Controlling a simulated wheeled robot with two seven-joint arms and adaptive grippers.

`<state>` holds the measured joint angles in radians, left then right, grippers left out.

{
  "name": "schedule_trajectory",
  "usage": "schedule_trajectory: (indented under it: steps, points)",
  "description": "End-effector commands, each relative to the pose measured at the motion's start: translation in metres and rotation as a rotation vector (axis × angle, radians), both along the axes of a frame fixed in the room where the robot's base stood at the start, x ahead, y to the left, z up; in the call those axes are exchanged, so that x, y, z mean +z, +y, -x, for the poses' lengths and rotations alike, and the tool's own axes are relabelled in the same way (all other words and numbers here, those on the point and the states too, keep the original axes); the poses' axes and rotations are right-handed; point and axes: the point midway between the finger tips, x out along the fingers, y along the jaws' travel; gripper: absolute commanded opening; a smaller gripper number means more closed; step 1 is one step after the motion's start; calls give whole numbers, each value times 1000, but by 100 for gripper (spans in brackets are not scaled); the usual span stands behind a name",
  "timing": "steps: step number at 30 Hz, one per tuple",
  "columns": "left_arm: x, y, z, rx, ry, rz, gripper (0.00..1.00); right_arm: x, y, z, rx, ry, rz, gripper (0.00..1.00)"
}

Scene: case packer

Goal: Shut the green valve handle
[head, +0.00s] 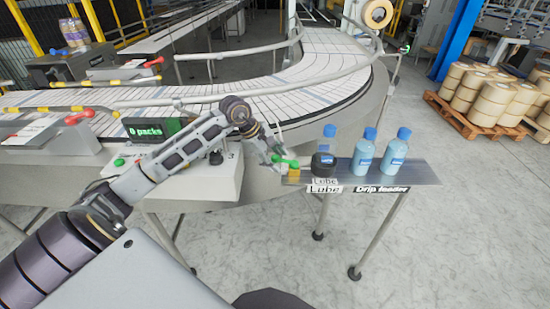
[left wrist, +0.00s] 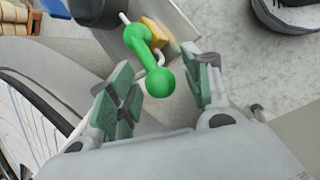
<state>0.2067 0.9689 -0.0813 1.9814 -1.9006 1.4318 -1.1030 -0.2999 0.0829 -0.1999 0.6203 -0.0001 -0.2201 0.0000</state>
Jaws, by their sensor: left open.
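The green valve handle (head: 286,160) is at the left end of the narrow metal shelf, on a small yellow valve body (head: 293,171). In the left wrist view, the green handle (left wrist: 148,58) ends in a round knob and the yellow body (left wrist: 155,32) shows behind it. My left gripper (head: 276,155) is at the handle. In the left wrist view my left gripper (left wrist: 165,88) is open, with a green-padded finger on each side of the knob. I see no clear contact. My right gripper is not in view.
A curved conveyor (head: 320,75) runs behind. Open floor lies in front and right.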

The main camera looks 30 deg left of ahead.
Motion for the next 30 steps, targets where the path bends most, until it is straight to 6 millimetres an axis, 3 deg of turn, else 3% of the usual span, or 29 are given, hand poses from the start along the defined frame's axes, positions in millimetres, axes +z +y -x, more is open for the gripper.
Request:
schedule_trajectory:
  steps: [3,15,30]
  points:
    - [0,0,0,0,0,0,48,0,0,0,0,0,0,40]
    - [0,0,0,0,0,0,0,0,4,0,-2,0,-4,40]
    - [-1,2,-1,6,2,-3,0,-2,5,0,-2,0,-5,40]
